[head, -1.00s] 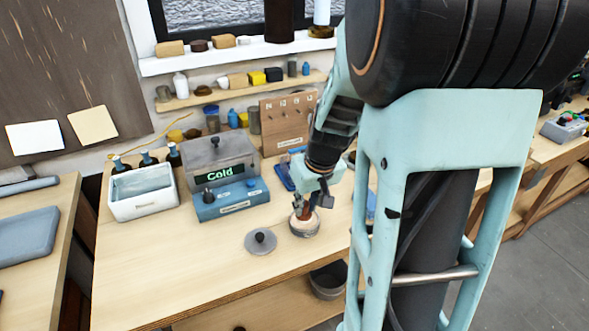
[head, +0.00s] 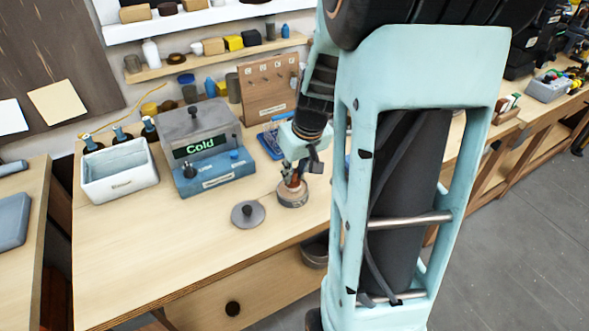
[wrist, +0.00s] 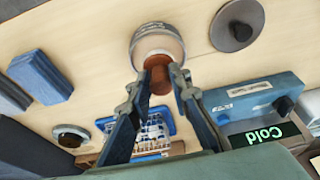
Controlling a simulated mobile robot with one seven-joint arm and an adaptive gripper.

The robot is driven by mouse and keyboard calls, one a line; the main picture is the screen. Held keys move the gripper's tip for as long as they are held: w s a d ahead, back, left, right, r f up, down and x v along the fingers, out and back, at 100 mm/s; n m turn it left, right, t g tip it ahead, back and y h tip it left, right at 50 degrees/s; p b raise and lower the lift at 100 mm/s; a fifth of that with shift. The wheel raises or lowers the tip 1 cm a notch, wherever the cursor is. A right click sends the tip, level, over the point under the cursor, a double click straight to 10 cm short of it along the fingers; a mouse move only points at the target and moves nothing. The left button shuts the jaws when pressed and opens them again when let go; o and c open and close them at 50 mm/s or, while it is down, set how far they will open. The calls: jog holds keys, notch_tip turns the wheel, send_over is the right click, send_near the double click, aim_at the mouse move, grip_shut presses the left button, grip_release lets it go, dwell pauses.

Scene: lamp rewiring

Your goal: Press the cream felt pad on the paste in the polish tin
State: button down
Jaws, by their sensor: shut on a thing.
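The round polish tin (head: 292,199) stands on the bench below my gripper. In the wrist view the tin (wrist: 140,52) shows a pale top inside its rim. My gripper (head: 292,180) is shut on a reddish-brown handle (wrist: 158,76), which I take to be the felt pad's handle. The handle stands over the tin's near edge in the wrist view. The cream felt face cannot be told apart from the pale surface there. Whether it touches the paste is hidden.
A grey lid with a knob (head: 248,213) lies left of the tin. A grey and blue box marked Cold (head: 205,150) and a white bin (head: 119,182) stand behind it to the left. The front left of the bench is clear.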

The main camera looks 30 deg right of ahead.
jog(key=shift+f+b, duration=0.6)
jog(key=shift+f, duration=0.1)
dwell(0.7)
jog(key=shift+r, duration=0.15)
dwell(0.4)
jog(key=shift+r+p, duration=2.4)
jog(key=shift+r, duration=1.05)
jog(key=shift+a, duration=0.1)
